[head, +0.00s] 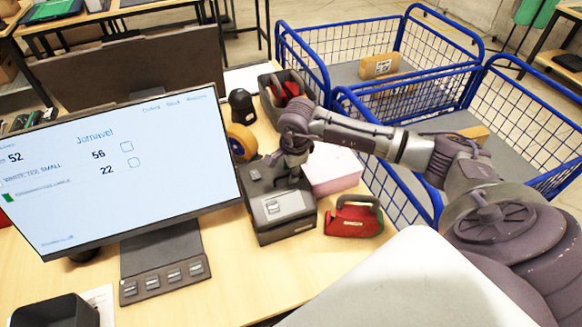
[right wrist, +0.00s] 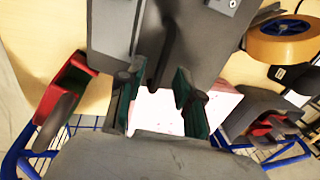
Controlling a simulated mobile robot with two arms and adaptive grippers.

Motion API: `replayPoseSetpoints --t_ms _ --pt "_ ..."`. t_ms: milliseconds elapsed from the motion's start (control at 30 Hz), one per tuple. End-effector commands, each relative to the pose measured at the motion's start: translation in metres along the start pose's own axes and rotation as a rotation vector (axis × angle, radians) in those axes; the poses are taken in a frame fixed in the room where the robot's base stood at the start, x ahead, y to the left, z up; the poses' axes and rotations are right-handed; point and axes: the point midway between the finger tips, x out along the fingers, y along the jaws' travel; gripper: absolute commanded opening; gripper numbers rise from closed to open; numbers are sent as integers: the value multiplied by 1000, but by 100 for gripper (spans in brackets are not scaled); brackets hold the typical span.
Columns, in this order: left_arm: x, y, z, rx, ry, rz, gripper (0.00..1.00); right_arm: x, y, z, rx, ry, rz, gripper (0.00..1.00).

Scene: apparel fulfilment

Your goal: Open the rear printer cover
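The dark grey printer (head: 283,214) stands on the wooden table to the right of the monitor, with a small light panel on its front part. My right gripper (head: 291,163) is above the rear part of the printer, pointing down. In the right wrist view the printer (right wrist: 205,50) fills the top middle, and the two green-padded fingers (right wrist: 157,102) are apart at its near edge. I see nothing clearly held between them. The gripper partly hides the rear cover, and I cannot tell whether the cover is raised. My left gripper is out of view.
A red device (head: 353,221) and a pink-white box (head: 333,168) stand close to the printer's right. An orange tape roll (head: 241,143), a black scanner (head: 241,105) and a dark bin (head: 270,98) are behind. Blue wire carts (head: 340,50) stand beyond the table edge. The monitor (head: 120,165) is left.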

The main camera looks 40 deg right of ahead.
Motion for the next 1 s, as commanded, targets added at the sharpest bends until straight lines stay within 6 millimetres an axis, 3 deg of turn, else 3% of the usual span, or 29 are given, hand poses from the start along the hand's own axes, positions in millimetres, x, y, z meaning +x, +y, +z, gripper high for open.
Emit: replayPoseSetpoints --t_ms 267,500,1000 --pt "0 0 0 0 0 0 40 2 0 0 0 0 1 35" --pt "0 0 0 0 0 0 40 2 0 0 0 0 1 0" --pt "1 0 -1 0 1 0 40 1 -2 0 1 -1 11 0"
